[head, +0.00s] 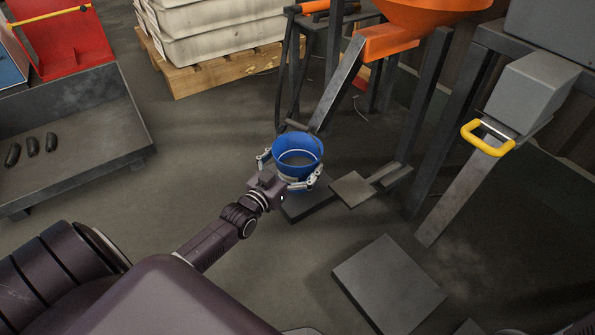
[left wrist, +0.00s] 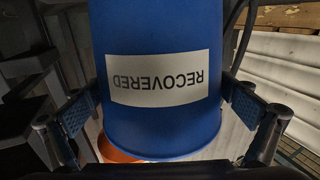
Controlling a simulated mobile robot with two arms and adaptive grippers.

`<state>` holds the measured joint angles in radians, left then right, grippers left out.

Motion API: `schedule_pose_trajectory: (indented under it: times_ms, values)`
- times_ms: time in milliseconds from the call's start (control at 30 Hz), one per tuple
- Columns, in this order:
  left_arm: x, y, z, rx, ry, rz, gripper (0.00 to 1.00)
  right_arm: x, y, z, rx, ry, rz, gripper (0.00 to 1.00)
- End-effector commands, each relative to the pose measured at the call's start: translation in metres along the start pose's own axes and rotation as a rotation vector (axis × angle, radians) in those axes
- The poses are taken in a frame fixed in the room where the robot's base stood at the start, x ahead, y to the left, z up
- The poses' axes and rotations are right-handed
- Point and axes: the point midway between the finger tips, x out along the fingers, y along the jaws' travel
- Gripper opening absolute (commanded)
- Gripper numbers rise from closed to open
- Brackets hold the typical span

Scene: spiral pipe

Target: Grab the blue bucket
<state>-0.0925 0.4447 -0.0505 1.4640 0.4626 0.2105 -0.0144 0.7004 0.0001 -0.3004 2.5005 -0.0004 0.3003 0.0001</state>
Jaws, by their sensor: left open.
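The blue bucket (head: 298,148) stands near the middle of the head view, over a dark plate below the orange hopper's chute. My left gripper (head: 289,171) is open, with one finger on each side of the bucket. In the left wrist view the bucket (left wrist: 155,120) fills the middle, with a white label reading "RECOVERED" upside down. The left gripper (left wrist: 160,108) has its finger pads beside the bucket's walls there. Whether the pads touch it, I cannot tell. My right gripper is not in view.
A chute (head: 338,84) from the orange hopper (head: 420,14) slopes down just behind the bucket. A grey machine with a yellow handle (head: 487,138) stands right. A low dark tray (head: 75,110) with several dark pieces lies left. The floor between tray and bucket is clear.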

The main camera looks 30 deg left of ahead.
Motion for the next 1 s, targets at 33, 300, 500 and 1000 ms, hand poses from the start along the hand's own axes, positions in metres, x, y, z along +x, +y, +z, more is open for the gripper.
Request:
schedule_pose_trajectory:
  times_ms: [33, 300, 500, 1000]
  values:
    - [0.0016, -0.0001, -0.0003, 0.0, 0.002, 0.0, 1.0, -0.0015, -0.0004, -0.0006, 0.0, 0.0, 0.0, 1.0]
    - [0.0017, -0.0001, -0.0011, 0.0, 0.001, 0.0, 0.96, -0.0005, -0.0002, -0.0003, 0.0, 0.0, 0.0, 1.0]
    - [0.0016, -0.0001, -0.0007, 0.001, 0.0, 0.0, 0.74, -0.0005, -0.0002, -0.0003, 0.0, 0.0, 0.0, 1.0]
    - [0.0028, -0.0004, -0.0056, 0.001, 0.011, 0.0, 0.38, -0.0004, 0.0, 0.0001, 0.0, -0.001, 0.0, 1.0]
